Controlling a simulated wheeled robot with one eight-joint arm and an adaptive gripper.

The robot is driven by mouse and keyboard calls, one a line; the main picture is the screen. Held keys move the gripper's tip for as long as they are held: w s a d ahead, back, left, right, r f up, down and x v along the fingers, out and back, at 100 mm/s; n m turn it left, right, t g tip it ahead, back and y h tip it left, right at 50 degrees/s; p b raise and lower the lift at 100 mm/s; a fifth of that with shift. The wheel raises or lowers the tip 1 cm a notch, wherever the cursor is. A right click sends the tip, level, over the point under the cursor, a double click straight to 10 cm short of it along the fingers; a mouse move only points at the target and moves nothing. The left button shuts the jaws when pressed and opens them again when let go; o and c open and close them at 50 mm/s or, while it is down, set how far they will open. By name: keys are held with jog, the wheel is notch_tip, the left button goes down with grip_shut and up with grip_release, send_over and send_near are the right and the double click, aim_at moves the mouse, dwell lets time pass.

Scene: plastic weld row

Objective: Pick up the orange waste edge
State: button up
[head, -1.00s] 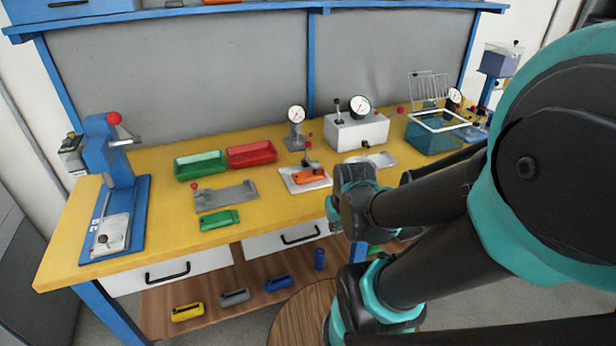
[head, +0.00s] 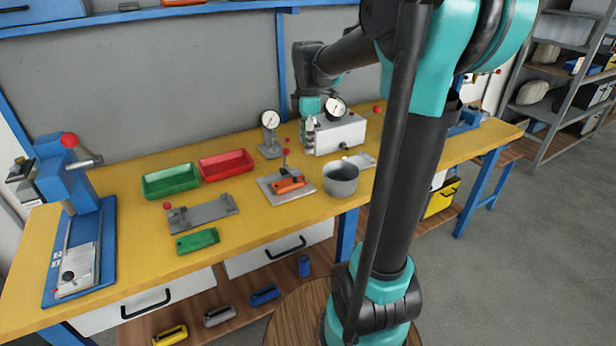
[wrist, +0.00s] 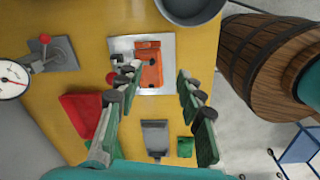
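An orange piece (head: 289,184) sits in a clamp fixture (head: 270,189) with a pale metal plate, near the middle of the yellow bench. In the wrist view the orange piece (wrist: 149,66) lies on the plate (wrist: 120,44) beside a dark clamp. I cannot tell a separate waste edge from the rest of the orange piece.
A grey bucket (head: 341,181) stands right of the fixture. The white gauge box (head: 338,134) and a dial gauge stand (head: 270,145) are behind it. Green (head: 170,180) and red (head: 226,165) bins and a grey fixture (head: 203,214) are to the left.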

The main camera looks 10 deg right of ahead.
jog(key=w+r+n, duration=0.3)
jog(key=w, duration=0.1)
send_over(303, 178)
jog(key=d, duration=0.1)
jog(key=shift+g, duration=0.3)
jog(key=f, duration=1.2)
jog(key=shift+w, duration=0.25)
jog(key=shift+w+a+f, duration=0.1)
jog(key=shift+a+f, duration=0.05)
jog(key=shift+f, duration=1.25)
jog(key=shift+a+f, duration=0.15)
jog(key=shift+f, duration=1.2)
jog(key=c, duration=0.8)
